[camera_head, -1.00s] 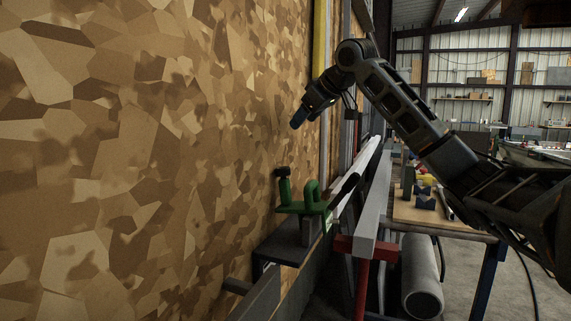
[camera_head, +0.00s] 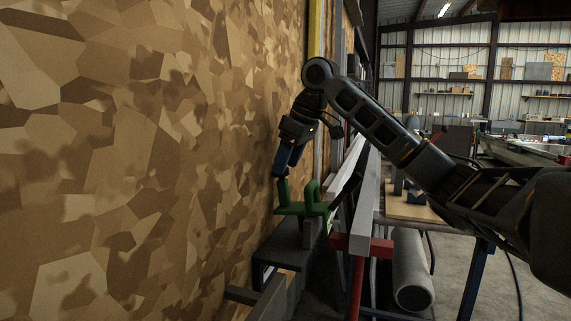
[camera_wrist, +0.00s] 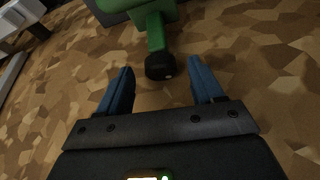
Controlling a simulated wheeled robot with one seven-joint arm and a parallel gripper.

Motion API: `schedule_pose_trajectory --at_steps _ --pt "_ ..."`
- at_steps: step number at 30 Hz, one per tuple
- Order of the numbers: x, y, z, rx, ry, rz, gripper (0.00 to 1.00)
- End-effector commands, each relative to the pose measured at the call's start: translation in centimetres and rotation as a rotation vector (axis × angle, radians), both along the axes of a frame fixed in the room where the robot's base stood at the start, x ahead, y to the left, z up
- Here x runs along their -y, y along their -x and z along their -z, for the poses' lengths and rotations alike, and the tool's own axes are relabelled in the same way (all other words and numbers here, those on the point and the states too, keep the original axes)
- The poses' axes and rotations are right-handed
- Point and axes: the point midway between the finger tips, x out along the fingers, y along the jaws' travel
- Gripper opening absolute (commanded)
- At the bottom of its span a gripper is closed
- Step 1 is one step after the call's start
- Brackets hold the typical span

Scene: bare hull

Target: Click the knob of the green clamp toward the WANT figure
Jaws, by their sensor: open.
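The green clamp (camera_head: 303,209) sits on a dark bracket beside the patterned wall, with a green upright handle. Its black knob (camera_wrist: 160,66) tops a green stem and shows plainly in the wrist view. My gripper (camera_head: 281,173) has blue fingers and points down at the knob, mostly covering it in the head view. In the wrist view the open fingers of my gripper (camera_wrist: 160,78) lie one on each side of the knob, with a gap to each. No WANT figure is readable in either view.
The patterned wall (camera_head: 130,160) stands close on the left. The dark bracket (camera_head: 283,246) is under the clamp. A long grey beam (camera_head: 366,205) on a red support (camera_head: 361,245) runs just right of it. A workbench (camera_head: 412,212) stands farther right.

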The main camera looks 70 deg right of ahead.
Motion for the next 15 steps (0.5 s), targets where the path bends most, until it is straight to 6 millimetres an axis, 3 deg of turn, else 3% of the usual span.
schedule_pose_trajectory --at_steps 6,13,15 --pt "0.03 -0.54 1.34 0.000 -0.001 0.000 0.67" --pt "0.05 -0.59 1.44 0.001 0.000 -0.001 0.67" --pt "0.05 -0.59 1.43 0.001 0.000 -0.001 0.62"
